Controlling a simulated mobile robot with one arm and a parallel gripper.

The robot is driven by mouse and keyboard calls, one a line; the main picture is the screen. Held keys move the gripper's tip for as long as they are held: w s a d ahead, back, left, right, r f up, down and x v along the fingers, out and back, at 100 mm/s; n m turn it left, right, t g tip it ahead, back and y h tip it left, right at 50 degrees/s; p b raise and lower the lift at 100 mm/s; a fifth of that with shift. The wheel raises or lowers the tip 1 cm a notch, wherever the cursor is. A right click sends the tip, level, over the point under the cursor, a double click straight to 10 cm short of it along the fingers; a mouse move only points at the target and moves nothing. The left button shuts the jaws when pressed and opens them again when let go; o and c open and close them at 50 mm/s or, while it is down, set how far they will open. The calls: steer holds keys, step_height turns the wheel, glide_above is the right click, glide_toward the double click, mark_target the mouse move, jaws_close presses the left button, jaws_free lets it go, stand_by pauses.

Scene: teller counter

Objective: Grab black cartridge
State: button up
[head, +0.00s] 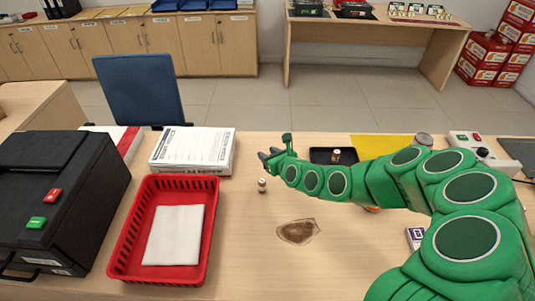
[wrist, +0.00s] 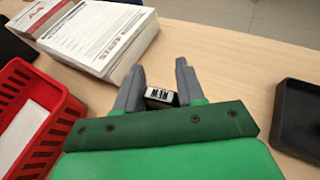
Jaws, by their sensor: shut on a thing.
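My gripper (head: 268,155) reaches over the counter from the right in the head view, near the middle back. In the wrist view my gripper (wrist: 160,68) has its grey fingers on either side of a small black cartridge (wrist: 160,96) with a white label. The fingers are shut on it. The cartridge sits low between the fingers, partly hidden by the green palm. I cannot make it out in the head view.
A red basket (head: 119,262) holding a white cloth and a stack of printed paper (head: 192,150) are to the left. A black tray (head: 318,156) lies just right of my gripper. A small cylinder (head: 262,186) and a brown patch (head: 298,231) are on the counter in front.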

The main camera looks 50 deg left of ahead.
steer(key=s+d+r, duration=0.3)
steer(key=s+d, duration=0.1)
steer(key=d, duration=0.2)
steer(key=shift+s, duration=0.15)
